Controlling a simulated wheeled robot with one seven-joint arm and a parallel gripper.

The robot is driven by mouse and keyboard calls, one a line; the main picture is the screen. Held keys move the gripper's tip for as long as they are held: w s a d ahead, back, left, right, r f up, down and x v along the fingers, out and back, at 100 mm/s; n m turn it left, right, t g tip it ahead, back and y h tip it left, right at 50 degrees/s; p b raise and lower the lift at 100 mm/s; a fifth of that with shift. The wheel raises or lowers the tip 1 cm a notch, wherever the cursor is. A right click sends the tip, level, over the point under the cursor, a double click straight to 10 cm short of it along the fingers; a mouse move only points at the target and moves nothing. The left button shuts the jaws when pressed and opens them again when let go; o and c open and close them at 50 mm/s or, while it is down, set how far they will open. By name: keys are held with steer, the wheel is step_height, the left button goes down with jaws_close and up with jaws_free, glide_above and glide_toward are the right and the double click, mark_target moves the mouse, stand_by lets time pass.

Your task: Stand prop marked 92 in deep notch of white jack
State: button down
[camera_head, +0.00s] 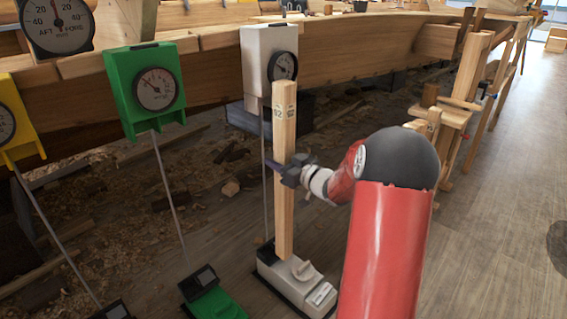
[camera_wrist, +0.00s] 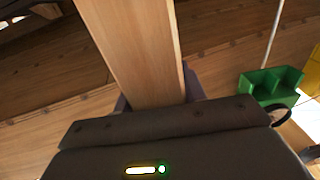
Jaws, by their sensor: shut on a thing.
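The prop (camera_head: 284,150) is a long, pale, square wooden post with a small dark mark near its top that looks like 92. It stands roughly upright. My gripper (camera_head: 291,172) is shut on it around mid-height, and in the wrist view the prop (camera_wrist: 135,45) runs up between the fingers. The white jack has a dial head (camera_head: 257,50), a thin rod and a low white base (camera_head: 283,284) on the floor. The prop's lower end is at the base, in front of its dark part. I cannot tell whether it is seated in a notch or just above.
A green jack (camera_head: 124,92) and a yellow jack (camera_head: 14,135) stand to the left. The wooden hull (camera_head: 350,52) runs behind, above shavings and scraps. A wooden trestle (camera_head: 455,115) stands at the right.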

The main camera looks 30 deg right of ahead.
steer(key=shift+f+b, duration=2.2)
steer(key=shift+f, duration=0.7)
steer(key=x, duration=0.8)
steer(key=shift+p, duration=0.35)
steer(key=shift+w, duration=0.1)
steer(key=shift+f+b, duration=0.3)
steer(key=shift+f, duration=0.05)
steer(key=shift+w, duration=0.15)
steer(key=c, duration=0.7)
jaws_free()
steer(key=shift+c, duration=0.2)
steer(key=shift+f, duration=0.15)
